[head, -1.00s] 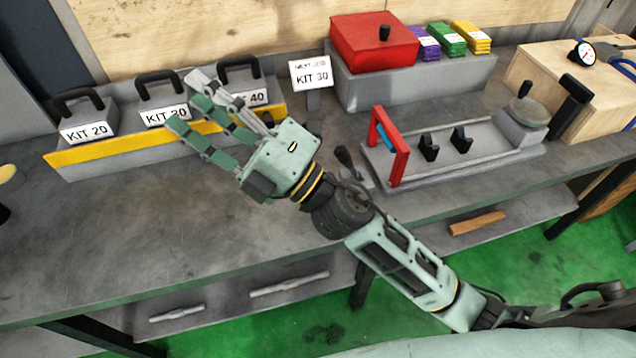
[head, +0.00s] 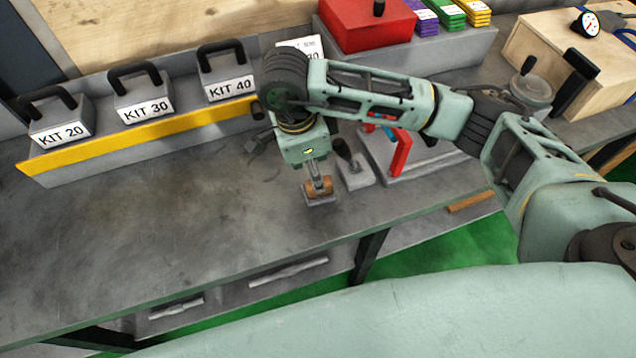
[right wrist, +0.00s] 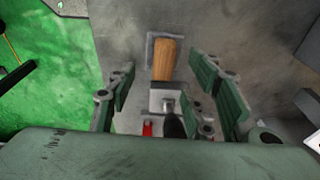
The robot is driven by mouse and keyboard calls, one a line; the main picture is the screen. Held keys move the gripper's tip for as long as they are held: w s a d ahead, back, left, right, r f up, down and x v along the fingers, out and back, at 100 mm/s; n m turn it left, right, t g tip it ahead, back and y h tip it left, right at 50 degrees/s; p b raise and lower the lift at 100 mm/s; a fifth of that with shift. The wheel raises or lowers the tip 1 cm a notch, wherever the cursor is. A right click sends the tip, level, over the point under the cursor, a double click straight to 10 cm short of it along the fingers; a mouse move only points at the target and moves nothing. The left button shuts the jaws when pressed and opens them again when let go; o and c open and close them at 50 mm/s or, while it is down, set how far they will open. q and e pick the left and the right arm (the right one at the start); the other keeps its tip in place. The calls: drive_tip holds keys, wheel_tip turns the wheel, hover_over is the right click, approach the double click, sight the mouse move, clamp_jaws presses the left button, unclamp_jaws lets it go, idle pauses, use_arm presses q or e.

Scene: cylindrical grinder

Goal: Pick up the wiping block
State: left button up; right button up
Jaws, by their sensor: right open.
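The wiping block (head: 320,192), a wooden top on a grey base, sits on the workbench near its front edge. In the right wrist view its wooden top (right wrist: 164,60) lies ahead of the fingers, roughly midway between their lines. My right gripper (head: 314,178) points down over the block in the head view, and a finger partly covers it. In the right wrist view the right gripper (right wrist: 168,90) is open, fingers wide apart, with nothing held. I cannot tell the exact height gap to the block. My left gripper is in no current view.
A small grey block with a black handle (head: 352,170) stands close beside the wiping block. A fixture with a red handle (head: 401,152) is further right. Labelled kits stand in a yellow-edged rack (head: 140,135) behind. The bench's left part (head: 150,220) is clear.

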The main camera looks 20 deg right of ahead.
drive_tip(key=shift+d+f+p, duration=0.2)
drive_tip(key=shift+f+p, duration=0.1)
drive_tip(key=shift+f, duration=0.65)
drive_tip(key=f, duration=0.1)
drive_tip(key=f+p, duration=0.1)
drive_tip(key=f, duration=0.1)
drive_tip(key=d+f, duration=0.1)
drive_tip(key=shift+w+d+f+p, duration=0.1)
drive_tip(key=shift+w+f+p, duration=0.15)
drive_tip(key=shift+p, duration=0.15)
drive_tip(key=shift+f, duration=0.2)
drive_tip(key=shift+c, duration=0.6)
clamp_jaws()
